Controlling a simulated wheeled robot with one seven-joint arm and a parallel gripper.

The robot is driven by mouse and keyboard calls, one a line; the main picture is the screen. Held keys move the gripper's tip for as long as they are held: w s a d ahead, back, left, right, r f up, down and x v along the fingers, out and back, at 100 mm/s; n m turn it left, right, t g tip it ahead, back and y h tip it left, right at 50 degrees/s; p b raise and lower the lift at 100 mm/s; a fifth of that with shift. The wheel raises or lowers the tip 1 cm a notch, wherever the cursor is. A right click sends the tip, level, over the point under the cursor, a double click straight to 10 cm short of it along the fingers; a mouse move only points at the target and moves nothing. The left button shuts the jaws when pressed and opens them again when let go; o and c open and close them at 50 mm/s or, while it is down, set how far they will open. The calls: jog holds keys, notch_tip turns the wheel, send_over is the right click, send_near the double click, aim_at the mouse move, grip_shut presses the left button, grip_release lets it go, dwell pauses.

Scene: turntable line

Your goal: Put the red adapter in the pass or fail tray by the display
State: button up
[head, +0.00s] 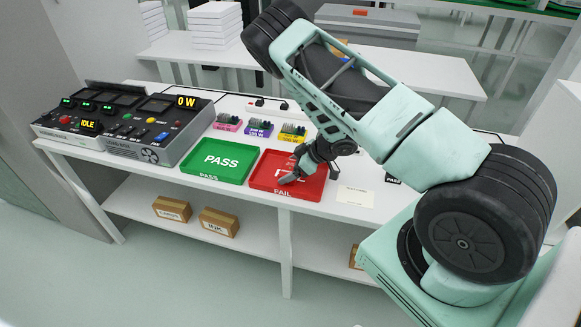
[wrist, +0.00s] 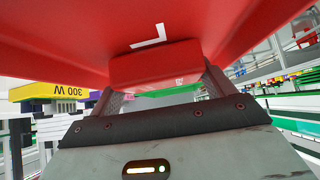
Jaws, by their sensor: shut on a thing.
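My gripper (head: 294,177) is low over the red FAIL tray (head: 262,183), which lies at the front edge of the white table. In the wrist view my gripper is shut on a red block, taken to be the red adapter (wrist: 155,64); the tray's red floor and a white letter show close beyond it. I cannot tell whether the adapter touches the tray. In the head view the adapter cannot be made out against the tray and fingers. The green PASS tray (head: 243,173) lies directly left and looks empty. The display (head: 186,102) reads 0 W.
Pink (head: 228,122), purple (head: 258,128) and yellow (head: 292,132) adapters stand behind the trays. A test console with an IDLE readout (head: 90,125) is at the left. A white card (head: 355,196) lies right of the FAIL tray. Cardboard boxes (head: 219,222) sit on the lower shelf.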

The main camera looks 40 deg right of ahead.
jog(key=shift+f, duration=0.15)
jog(key=o, duration=1.1)
jog(key=shift+o, duration=0.2)
